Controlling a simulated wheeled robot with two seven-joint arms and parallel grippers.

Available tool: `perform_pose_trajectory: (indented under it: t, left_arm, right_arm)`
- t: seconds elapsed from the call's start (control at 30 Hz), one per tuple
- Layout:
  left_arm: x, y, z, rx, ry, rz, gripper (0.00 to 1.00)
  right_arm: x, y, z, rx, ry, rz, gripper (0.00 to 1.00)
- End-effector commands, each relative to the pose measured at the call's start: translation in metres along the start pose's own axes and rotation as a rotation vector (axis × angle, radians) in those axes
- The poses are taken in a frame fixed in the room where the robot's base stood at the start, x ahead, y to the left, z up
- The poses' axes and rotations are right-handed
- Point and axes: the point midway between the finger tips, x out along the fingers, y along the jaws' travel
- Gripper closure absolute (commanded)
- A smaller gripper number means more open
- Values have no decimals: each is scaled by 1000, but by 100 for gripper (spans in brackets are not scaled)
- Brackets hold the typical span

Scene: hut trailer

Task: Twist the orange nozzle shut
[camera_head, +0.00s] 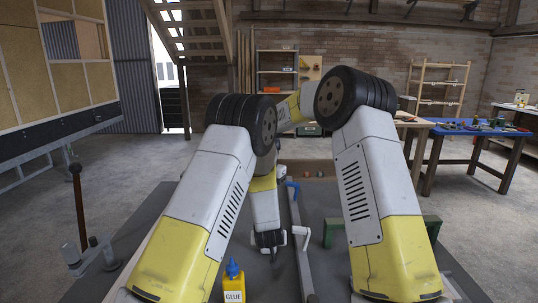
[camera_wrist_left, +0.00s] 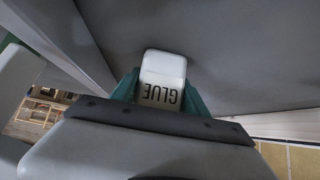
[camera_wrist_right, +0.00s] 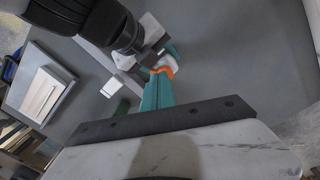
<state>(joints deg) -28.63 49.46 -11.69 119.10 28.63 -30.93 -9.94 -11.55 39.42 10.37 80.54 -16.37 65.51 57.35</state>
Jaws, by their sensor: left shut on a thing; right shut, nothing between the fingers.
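A white bottle with GLUE printed on it (camera_wrist_left: 163,75) is between the teal fingers of my left gripper (camera_wrist_left: 160,90), which is shut on it. In the right wrist view, an orange nozzle (camera_wrist_right: 163,69) shows just at the tips of my right gripper (camera_wrist_right: 157,88). The right fingers are shut together with nothing between them; whether they touch the nozzle I cannot tell. In the head view, my arms hide the bottle and nozzle.
A yellow glue bottle with a blue cap (camera_head: 233,284) stands at the front of the grey table. A metal bar clamp (camera_head: 297,240) lies along its middle. A green frame (camera_head: 331,232) is to the right. A blue workbench (camera_head: 480,131) stands farther right.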

Motion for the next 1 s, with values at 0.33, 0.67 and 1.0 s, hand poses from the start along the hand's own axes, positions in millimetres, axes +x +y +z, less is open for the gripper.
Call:
perform_pose_trajectory:
  t: [0.33, 0.67, 1.0]
  left_arm:
    - [0, 0, 1, 0, -1, 0, 100]
    - [0, 0, 1, 0, -1, 0, 100]
    - [0, 0, 1, 0, -1, 0, 100]
  right_arm:
    - [23, 0, 0, 0, 0, 0, 100]
    - [23, 0, 0, 0, 0, 0, 100]
    - [23, -1, -3, 1, 1, -1, 100]
